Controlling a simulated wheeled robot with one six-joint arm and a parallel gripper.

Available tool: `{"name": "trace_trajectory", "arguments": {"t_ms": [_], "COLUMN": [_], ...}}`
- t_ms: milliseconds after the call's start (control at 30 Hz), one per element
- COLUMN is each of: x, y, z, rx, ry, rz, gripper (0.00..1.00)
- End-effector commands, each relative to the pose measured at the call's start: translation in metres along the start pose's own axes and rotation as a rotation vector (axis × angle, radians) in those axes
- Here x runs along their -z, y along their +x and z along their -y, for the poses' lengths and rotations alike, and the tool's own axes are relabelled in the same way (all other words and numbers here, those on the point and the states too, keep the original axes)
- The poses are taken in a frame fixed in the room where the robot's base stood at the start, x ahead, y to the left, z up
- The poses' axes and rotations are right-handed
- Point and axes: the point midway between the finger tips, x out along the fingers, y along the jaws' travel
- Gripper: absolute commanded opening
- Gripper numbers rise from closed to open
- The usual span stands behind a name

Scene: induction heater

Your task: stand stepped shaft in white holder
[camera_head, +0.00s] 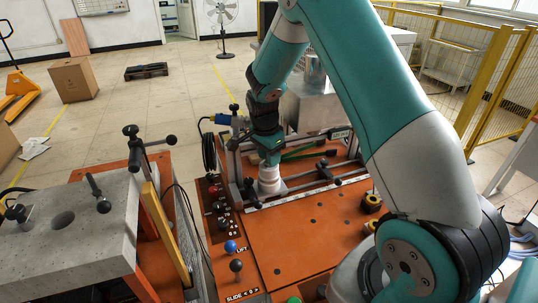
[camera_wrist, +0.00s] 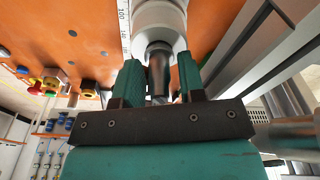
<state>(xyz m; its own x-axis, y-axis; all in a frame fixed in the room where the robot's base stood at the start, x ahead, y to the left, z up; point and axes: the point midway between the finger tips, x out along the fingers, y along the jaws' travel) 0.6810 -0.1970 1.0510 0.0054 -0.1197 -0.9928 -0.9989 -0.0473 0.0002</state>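The white holder (camera_head: 270,182) stands on the orange table in the head view, directly below my gripper (camera_head: 268,156). In the wrist view the white holder (camera_wrist: 167,14) is at the top, and the dark grey stepped shaft (camera_wrist: 158,72) has its far end at or in the holder's mouth; the exact seating is hidden. My gripper's teal fingers (camera_wrist: 160,78) stand on both sides of the shaft, with narrow gaps showing, so it looks open around it. The shaft is hidden by my gripper in the head view.
A metal rail frame with black clamps (camera_head: 325,172) is close to the right of the holder. A control panel with knobs (camera_head: 221,215) is at its left. The orange table (camera_head: 290,240) is mostly clear in front. A grey block fixture (camera_head: 75,225) is at far left.

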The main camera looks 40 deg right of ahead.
Motion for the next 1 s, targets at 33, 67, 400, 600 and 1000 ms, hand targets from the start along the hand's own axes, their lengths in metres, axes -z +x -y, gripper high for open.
{"name": "trace_trajectory", "arguments": {"t_ms": [33,67,400,600,1000], "x": [0.000,0.000,0.000,0.000,0.000], "y": [-0.001,-0.001,-0.005,-0.037,-0.137], "z": [0.000,0.000,0.001,0.002,0.001], "rx": [0.001,0.001,0.005,0.009,0.006], "ry": [0.000,0.000,0.000,0.001,0.000], "rz": [0.000,0.000,-0.001,-0.002,-0.001], "gripper": [0.49,0.56,0.60,0.60,0.60]}}
